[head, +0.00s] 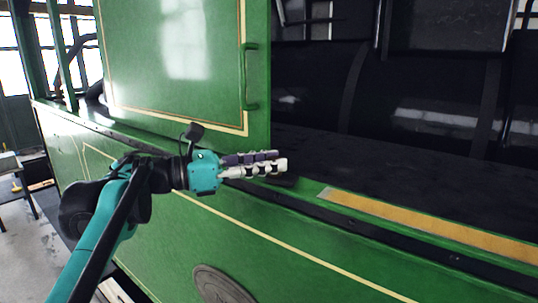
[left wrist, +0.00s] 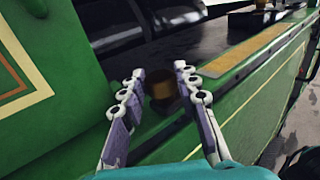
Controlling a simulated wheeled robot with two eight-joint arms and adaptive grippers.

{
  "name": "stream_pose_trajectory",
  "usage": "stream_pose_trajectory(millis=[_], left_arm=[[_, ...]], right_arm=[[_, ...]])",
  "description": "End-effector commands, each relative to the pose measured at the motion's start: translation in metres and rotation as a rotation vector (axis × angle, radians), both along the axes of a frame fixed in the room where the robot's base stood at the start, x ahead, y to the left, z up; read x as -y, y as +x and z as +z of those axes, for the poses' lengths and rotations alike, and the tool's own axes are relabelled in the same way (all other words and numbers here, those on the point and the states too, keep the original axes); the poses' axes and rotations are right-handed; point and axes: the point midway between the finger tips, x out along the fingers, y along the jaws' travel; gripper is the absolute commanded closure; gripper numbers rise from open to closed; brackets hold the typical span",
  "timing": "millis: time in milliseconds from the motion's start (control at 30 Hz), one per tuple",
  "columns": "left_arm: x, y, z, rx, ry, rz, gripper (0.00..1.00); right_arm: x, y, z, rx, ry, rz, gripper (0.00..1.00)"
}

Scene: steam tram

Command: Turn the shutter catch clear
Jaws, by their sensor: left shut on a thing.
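The green shutter panel (head: 180,60), with gold lining and a green handle (head: 250,76), stands upright on the left of the opening in the head view. My left gripper (head: 283,160) is at the sill just by the panel's lower right corner. In the left wrist view a small brass-brown piece (left wrist: 163,91), which looks like the shutter catch, sits between the fingertips. The gripper is shut on it, the fingers held apart by its width. In the head view the fingers hide the catch. My right gripper is not in view.
A dark sill (head: 400,180) runs along the opening, with a tan strip (head: 430,226) to the right. Black machinery (head: 420,95) fills the space behind. The green side wall (head: 290,262) is below. A stool (head: 12,180) stands at the far left.

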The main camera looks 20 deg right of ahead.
Motion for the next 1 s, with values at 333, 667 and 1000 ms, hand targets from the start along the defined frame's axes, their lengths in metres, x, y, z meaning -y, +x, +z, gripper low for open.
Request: stream_pose_trajectory(millis=[333,667,1000], left_arm=[[0.000,0.004,0.003,-0.002,-0.005,-0.154,0.98],[0.001,0.003,0.002,-0.002,-0.005,-0.189,0.98],[0.001,0.003,0.002,-0.002,-0.005,-0.188,0.51]], right_arm=[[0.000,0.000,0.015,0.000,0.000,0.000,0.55],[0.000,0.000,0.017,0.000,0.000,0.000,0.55],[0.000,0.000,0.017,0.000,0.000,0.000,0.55]])
